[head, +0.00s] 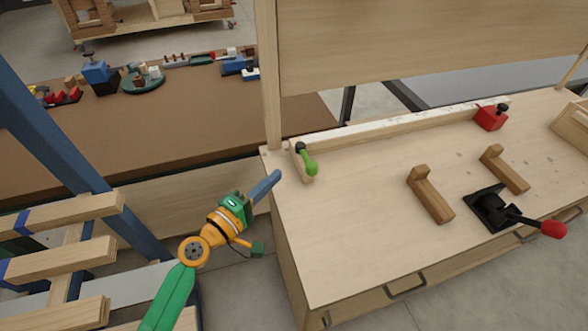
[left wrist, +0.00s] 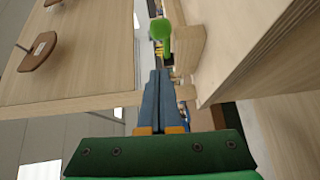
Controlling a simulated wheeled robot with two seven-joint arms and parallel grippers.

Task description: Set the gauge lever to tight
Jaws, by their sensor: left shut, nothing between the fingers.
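A bright green lever (head: 311,166) with a black knob at its pivot sits on a small wooden block (head: 305,177) at the bench's left back corner. It also shows in the left wrist view (left wrist: 160,30), just beyond the fingertips. A second lever with a red knob (head: 553,229) stands on a black base (head: 490,208) at the bench's right front. I see no readable tight mark near either lever. My left gripper (head: 277,173) is shut and empty, its blue fingers together, apart from the green lever and just left of it. My right gripper is out of view.
The wooden bench (head: 340,235) has clear room at its left middle. Two wooden blocks (head: 430,194) (head: 504,168) and a red block (head: 491,117) stand farther right. A post (head: 270,80) rises behind the green lever. Wooden slats (head: 60,258) stand at lower left.

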